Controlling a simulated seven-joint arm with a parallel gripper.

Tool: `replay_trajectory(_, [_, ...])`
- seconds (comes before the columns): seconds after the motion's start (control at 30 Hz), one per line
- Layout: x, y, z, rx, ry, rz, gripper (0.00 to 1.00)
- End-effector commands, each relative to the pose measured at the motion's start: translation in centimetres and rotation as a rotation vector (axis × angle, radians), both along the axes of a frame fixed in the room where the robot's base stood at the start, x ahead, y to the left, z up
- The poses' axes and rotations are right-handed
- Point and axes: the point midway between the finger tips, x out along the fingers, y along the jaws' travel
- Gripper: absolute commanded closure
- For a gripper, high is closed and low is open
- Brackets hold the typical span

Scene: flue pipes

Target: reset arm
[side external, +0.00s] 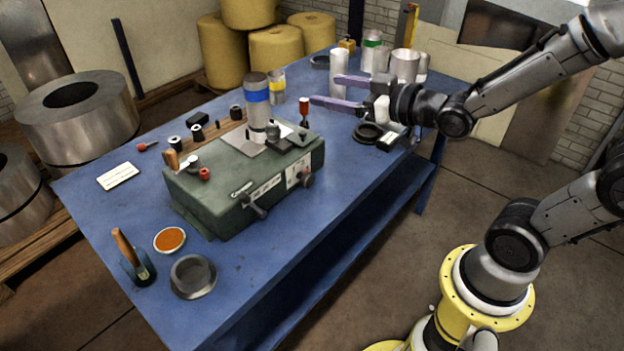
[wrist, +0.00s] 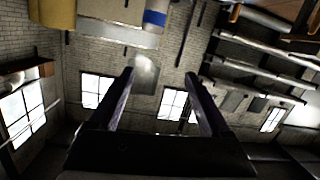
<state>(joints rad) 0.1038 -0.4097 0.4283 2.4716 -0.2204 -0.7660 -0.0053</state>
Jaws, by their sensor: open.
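My gripper (side external: 325,91) is open and empty above the blue table, its two long purple-grey fingers pointing left toward the pipe with the blue band (side external: 257,104). That pipe stands upright on the green machine (side external: 240,185), apart from the fingers. A pipe with a yellow band (side external: 277,87) stands behind it. A plain silver pipe (side external: 339,72) and a pipe with a green band (side external: 372,45) stand near the far end. In the wrist view, the gripper (wrist: 158,75) shows both fingers spread, with part of the blue-banded pipe (wrist: 154,18) at the top.
The blue table (side external: 330,215) has a clear strip along its near side. A grey bowl (side external: 193,275), an orange-filled dish (side external: 170,240) and a brush (side external: 130,255) occupy the near left end. A black ring (side external: 369,132) lies below my wrist. Metal coils (side external: 78,112) stand left.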

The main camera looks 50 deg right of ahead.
Motion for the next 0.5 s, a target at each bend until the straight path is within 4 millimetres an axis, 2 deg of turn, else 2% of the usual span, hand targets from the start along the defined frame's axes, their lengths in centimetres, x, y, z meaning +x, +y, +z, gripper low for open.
replay_trajectory(0.03, [-0.7,0.1,1.5,-0.005,0.010,-0.010,0.19])
replay_trajectory(0.2, [-3.7,0.0,3.7,0.003,0.121,-0.051,0.19])
replay_trajectory(0.37, [-7.6,0.0,4.0,0.029,0.261,-0.081,0.19])
replay_trajectory(0.5, [-11.6,0.0,2.9,0.058,0.421,-0.099,0.19])
